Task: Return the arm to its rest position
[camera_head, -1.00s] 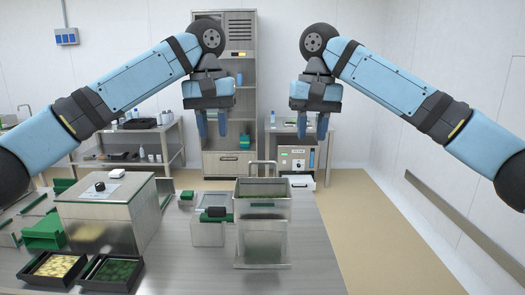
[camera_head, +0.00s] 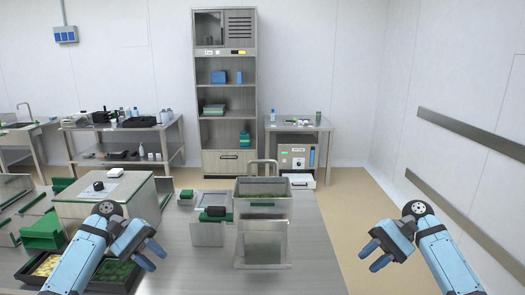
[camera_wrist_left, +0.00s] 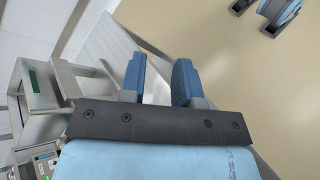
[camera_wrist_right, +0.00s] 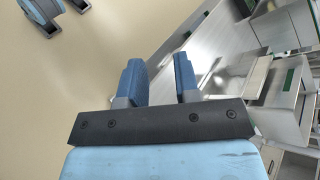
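My left gripper (camera_head: 151,256) is low at the left in the head view, in front of the steel box and near the black trays. Its two blue fingers stand apart with nothing between them, as the left wrist view (camera_wrist_left: 160,82) shows. My right gripper (camera_head: 372,257) is low at the right in the head view, right of the steel table's edge. Its blue fingers are also apart and empty in the right wrist view (camera_wrist_right: 160,82). Neither gripper touches any object that I can see.
The steel table (camera_head: 330,270) carries a steel box (camera_head: 75,208) with a black knob, a clear-fronted bin (camera_head: 263,240) of green contents, and a black tray of yellow pieces (camera_head: 45,266). Shelving (camera_head: 226,130) stands behind. Tan floor (camera_head: 355,195) is open at the right.

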